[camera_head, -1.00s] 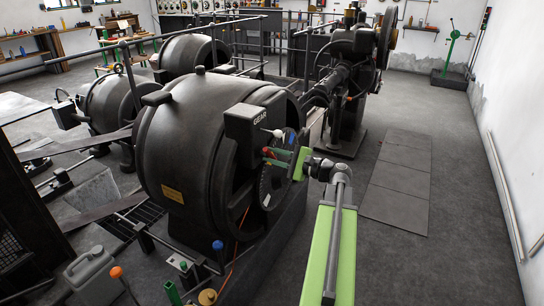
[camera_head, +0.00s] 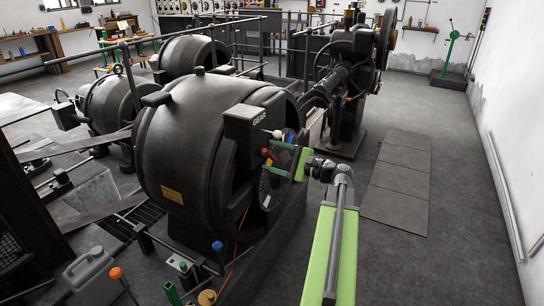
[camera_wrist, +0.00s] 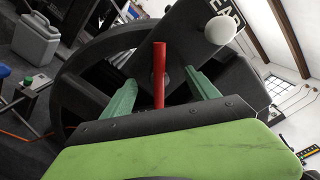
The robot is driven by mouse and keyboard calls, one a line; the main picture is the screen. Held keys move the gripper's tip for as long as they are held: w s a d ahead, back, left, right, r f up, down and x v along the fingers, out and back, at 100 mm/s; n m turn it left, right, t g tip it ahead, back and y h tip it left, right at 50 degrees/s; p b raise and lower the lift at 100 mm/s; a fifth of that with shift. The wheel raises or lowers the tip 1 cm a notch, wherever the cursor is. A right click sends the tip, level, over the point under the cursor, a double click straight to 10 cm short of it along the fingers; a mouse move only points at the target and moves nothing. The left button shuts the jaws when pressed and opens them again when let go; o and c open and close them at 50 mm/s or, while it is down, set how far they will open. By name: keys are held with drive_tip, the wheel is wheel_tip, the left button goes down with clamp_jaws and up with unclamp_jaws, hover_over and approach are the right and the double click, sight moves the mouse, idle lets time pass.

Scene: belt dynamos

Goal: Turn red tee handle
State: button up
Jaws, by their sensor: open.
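The red tee handle (camera_head: 268,154) is on the front of the large black dynamo, just below a box marked GEAR. In the wrist view it shows as a red bar (camera_wrist: 159,75) standing nearly upright in the picture. My gripper (camera_head: 273,158) is at the handle, coming from the right. Its green fingers are spread, one on each side of the red bar in the wrist view (camera_wrist: 160,90), with visible gaps on both sides. The lower end of the bar is hidden behind my gripper's body.
A white ball knob (camera_wrist: 220,30) sits close to the handle's upper right in the wrist view. The black GEAR box (camera_head: 245,124) is just above. Floor to the right is clear.

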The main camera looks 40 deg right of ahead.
drive_tip(key=v, duration=1.6)
drive_tip(key=shift+s, duration=0.4)
drive_tip(key=shift+d, duration=0.1)
